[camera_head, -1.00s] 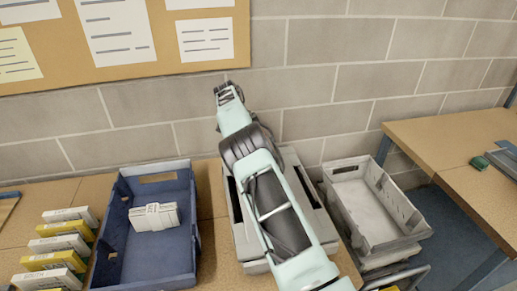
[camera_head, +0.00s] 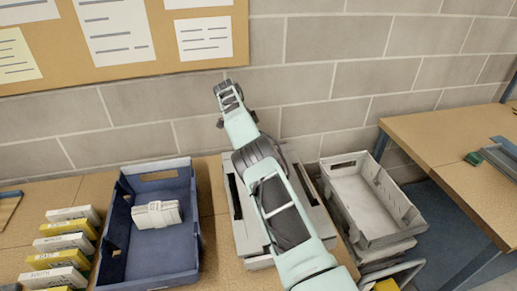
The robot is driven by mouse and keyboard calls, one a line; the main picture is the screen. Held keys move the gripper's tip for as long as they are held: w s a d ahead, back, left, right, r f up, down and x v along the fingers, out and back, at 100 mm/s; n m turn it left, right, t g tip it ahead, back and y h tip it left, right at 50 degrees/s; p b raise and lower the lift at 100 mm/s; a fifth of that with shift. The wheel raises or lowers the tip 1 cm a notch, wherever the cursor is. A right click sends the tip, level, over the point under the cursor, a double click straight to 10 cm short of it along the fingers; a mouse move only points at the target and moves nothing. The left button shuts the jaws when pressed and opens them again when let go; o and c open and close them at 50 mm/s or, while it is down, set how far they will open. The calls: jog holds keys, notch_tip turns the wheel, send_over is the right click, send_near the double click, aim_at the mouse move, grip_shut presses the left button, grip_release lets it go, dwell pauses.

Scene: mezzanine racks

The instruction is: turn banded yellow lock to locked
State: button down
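I cannot make out a banded yellow lock in this view; my arm covers part of the grey unit behind it. My gripper (camera_head: 229,95) is at the end of my raised pale-green arm, in front of the block wall, above and beyond the table's back edge. It is small and seen from behind, so its finger opening cannot be told. Nothing is seen held in it.
A blue crate (camera_head: 190,235) holding a white pack (camera_head: 156,214) stands left of my arm. Several yellow and white labelled cartons (camera_head: 62,258) lie further left. A grey flat unit (camera_head: 238,218) lies under my arm. Grey crates (camera_head: 405,212) stand right, near another table (camera_head: 440,135).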

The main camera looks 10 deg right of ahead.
dwell(0.3)
jog(key=c, duration=1.1)
grip_release()
jog(key=shift+f+n+b, duration=0.15)
jog(key=shift+n+b, duration=0.35)
jog(key=shift+b, duration=0.65)
